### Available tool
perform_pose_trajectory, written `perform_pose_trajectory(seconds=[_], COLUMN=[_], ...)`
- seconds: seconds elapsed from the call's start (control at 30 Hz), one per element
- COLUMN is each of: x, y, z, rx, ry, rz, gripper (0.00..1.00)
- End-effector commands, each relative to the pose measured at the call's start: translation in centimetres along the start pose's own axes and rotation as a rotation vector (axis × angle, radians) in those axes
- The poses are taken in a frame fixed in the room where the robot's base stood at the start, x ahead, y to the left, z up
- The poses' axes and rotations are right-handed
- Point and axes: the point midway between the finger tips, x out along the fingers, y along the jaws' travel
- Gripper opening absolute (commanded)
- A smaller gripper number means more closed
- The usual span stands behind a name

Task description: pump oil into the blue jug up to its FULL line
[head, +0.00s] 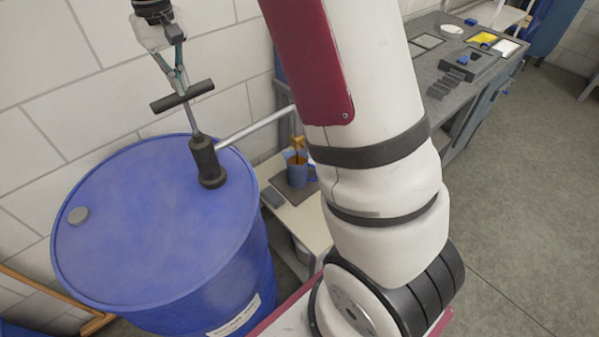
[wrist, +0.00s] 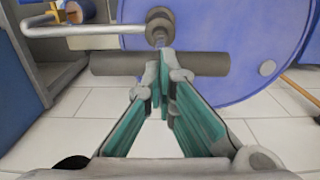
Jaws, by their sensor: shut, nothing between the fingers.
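The blue jug (head: 297,177) stands upright on a low pale stand beside the drum. Orange-brown oil (head: 298,158) shows at its mouth, below the pump spout's end; I cannot read the FULL line or the level. The pump (head: 207,163) stands on the blue drum (head: 150,225), with its dark T-handle (head: 182,96) raised on a rod. My gripper (head: 180,80) is above the T-handle, pointing down, with its fingertips at the bar's middle. In the wrist view my gripper's fingertips (wrist: 167,68) are together over the handle bar (wrist: 205,64), with nothing held between them.
The pump's pale spout (head: 255,126) runs right towards the jug, partly hidden by my arm. A low stand (head: 305,222) holds the jug. A grey workbench (head: 440,62) with small blue parts and trays stands at the back right. The floor (head: 520,190) on the right is clear.

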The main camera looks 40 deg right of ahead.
Motion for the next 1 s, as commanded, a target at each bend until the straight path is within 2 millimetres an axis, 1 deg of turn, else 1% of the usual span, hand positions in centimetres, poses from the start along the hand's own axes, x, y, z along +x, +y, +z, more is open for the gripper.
perform_pose_trajectory(seconds=[0.27,0.37,0.47,1.0], x=[0.8,0.7,0.1,-4.8], y=[-0.1,-0.1,-0.1,0.0], z=[0.0,0.0,0.0,0.0], rx=[0.000,0.000,0.000,0.000], ry=[-0.003,-0.003,-0.001,0.000], rz=[-0.001,-0.001,-0.001,0.000], gripper=[0.00,0.00,0.00,0.00])
